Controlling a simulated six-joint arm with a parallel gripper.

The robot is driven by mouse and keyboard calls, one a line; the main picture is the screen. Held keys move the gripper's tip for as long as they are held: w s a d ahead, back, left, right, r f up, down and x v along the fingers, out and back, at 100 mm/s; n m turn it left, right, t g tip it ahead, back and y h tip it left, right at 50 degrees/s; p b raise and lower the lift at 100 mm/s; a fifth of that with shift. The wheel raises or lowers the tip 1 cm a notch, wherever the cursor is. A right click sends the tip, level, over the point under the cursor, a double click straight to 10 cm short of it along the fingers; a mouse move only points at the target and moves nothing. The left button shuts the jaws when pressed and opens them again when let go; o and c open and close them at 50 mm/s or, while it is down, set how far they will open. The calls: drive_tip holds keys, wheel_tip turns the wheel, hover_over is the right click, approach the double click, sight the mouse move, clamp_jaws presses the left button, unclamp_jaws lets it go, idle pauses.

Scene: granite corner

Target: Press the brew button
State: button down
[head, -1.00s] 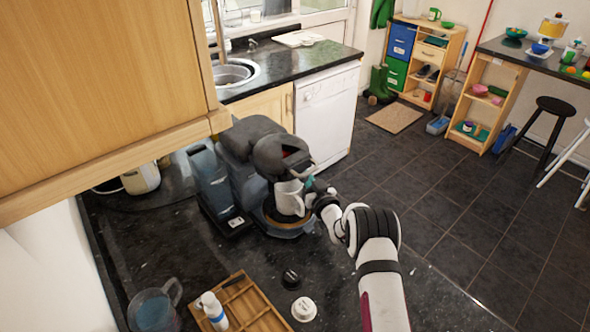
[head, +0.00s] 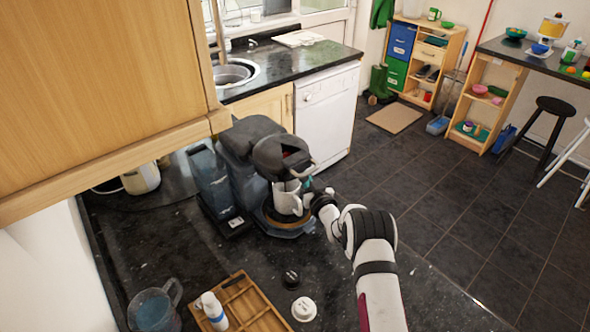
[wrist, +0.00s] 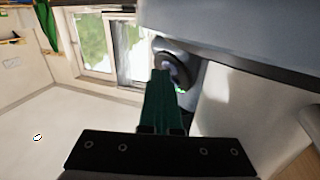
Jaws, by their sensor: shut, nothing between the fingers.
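The dark grey coffee machine (head: 238,160) stands on the black counter in the head view. A light mug (head: 288,200) stands under its head, on its base. My gripper (head: 308,184) is at the machine's front, close beside the mug. In the wrist view my green gripper fingers (wrist: 160,76) are shut together and empty. Their tips reach to a dark round button (wrist: 177,66) on the machine's grey body, with a small green light below it. The tips overlap the button's lower left edge. I cannot tell whether they touch it or whether it is pushed in.
A wooden tray (head: 250,308), a white bottle (head: 213,310), a glass jug (head: 153,309), a black lid (head: 291,279) and a white lid (head: 304,309) are on the near counter. A wooden wall cupboard (head: 100,90) overhangs the left side. Open floor lies right of the counter.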

drive_tip(key=shift+s+d+r, duration=0.3)
drive_tip(key=shift+d+r, duration=0.1)
drive_tip(key=shift+d, duration=0.25)
drive_tip(key=d, duration=0.1)
drive_tip(key=s+d+r, duration=0.1)
drive_tip(key=d+r, duration=0.1)
drive_tip(key=d, duration=0.1)
drive_tip(key=shift+s+r, duration=0.2)
drive_tip(key=shift+s, duration=0.2)
idle(0.6)
